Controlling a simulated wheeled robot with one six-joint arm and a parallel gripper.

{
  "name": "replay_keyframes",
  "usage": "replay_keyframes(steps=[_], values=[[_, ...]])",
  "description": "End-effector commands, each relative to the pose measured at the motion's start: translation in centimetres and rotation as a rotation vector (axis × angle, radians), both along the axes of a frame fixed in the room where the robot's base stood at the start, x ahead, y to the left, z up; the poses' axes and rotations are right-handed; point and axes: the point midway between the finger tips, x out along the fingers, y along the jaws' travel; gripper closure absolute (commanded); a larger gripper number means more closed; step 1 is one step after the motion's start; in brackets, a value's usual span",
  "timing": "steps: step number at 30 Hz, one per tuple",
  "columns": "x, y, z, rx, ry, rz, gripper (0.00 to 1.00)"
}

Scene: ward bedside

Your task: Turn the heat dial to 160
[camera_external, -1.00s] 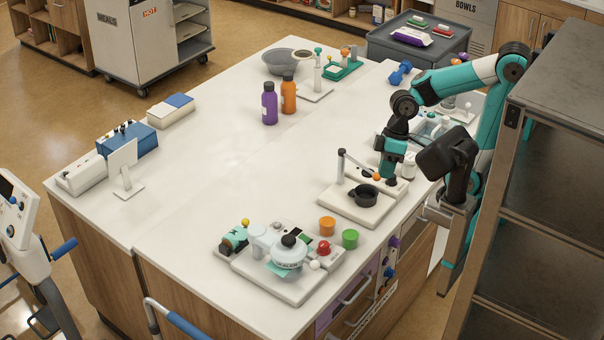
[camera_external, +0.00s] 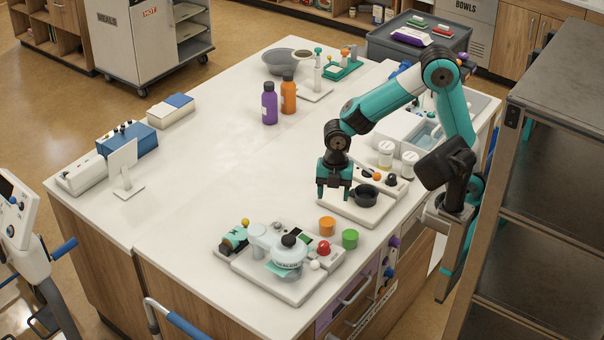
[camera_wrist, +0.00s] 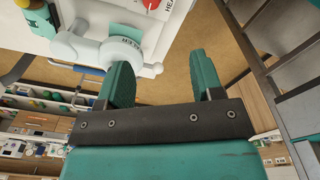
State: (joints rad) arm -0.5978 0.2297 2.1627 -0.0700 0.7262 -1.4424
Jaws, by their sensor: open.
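My gripper (camera_external: 334,194) is open and empty, with its teal fingers pointing down, beside the black bowl's white stand in the external view. Both fingers also show in the wrist view (camera_wrist: 160,72). The white sealer unit (camera_external: 265,283) stands at the counter's front, apart from my gripper. It carries a black-topped round part (camera_external: 288,258) and a red knob (camera_external: 323,247). In the wrist view the red knob (camera_wrist: 151,4) is cut by the top edge, beside partly cut lettering that seems to begin "HEA". I cannot read any dial scale or setting.
The black bowl (camera_external: 366,195) sits on its stand near my gripper. Two pale jars (camera_external: 386,153) are at the right. The counter's middle (camera_external: 220,190) is clear. A dark shelf (camera_external: 560,180) stands at right.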

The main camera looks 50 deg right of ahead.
Motion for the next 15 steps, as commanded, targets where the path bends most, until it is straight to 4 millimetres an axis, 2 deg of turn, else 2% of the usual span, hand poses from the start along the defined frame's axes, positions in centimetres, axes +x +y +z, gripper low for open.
replay_keyframes(steps=[1, 6, 11, 15], values=[[0.4, 0.7, -1.0, -0.020, -0.004, 0.089, 0.40], [1.3, 1.7, -2.3, -0.053, -0.017, 0.255, 0.40], [1.3, 1.7, -3.7, -0.057, -0.016, 0.273, 0.40], [1.2, 1.7, -6.4, -0.058, -0.012, 0.271, 0.40]])
